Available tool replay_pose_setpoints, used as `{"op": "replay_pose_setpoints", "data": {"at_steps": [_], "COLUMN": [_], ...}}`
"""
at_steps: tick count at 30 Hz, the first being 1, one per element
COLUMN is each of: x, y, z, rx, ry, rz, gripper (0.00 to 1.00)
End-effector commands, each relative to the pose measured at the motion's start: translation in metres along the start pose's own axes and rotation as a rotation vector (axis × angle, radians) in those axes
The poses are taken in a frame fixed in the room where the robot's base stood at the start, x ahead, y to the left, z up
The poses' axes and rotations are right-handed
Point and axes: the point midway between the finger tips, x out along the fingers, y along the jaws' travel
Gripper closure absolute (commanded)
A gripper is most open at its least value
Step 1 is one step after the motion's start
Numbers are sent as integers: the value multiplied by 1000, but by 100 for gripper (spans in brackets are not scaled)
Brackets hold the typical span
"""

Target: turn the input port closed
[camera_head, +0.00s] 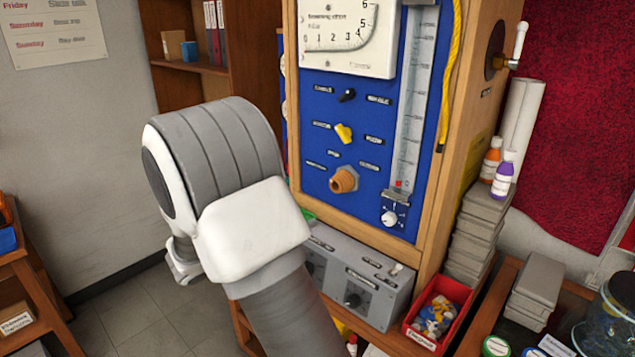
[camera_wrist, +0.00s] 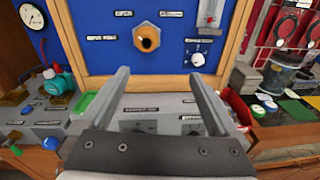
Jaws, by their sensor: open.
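An orange-brown port fitting with a dark opening (camera_head: 345,180) sits low on the blue panel (camera_head: 315,90). In the wrist view it shows as a hexagonal fitting (camera_wrist: 147,38) above and beyond the fingers. The small labels around it are too blurred to read. A yellow knob (camera_head: 344,133) sits tilted above the port, and a black knob (camera_head: 346,95) above that. My gripper (camera_wrist: 159,74) is open and empty, its two fingers spread wide below the port and apart from it. In the head view my arm hides the fingers.
A white knob (camera_head: 390,218) sits under the tall gauge tube (camera_head: 412,100). A grey control box (camera_head: 360,285) stands below the panel. A red bin of small parts (camera_head: 437,315) stands right of it. Stacked grey boxes (camera_head: 480,235) and bottles (camera_head: 502,173) are farther right.

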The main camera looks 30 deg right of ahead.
Motion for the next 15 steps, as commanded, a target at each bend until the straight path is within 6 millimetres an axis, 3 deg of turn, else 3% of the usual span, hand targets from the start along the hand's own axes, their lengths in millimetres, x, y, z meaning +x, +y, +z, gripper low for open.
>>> {"op": "replay_pose_setpoints", "data": {"at_steps": [3, 8, 15], "x": [-3, 3, 46], "y": [16, 22, 23], "z": [-5, -6, -2], "rx": [-55, -75, -73], "ry": [-49, -70, -69], "rz": [46, 63, 58], "gripper": [3, 3, 3]}}
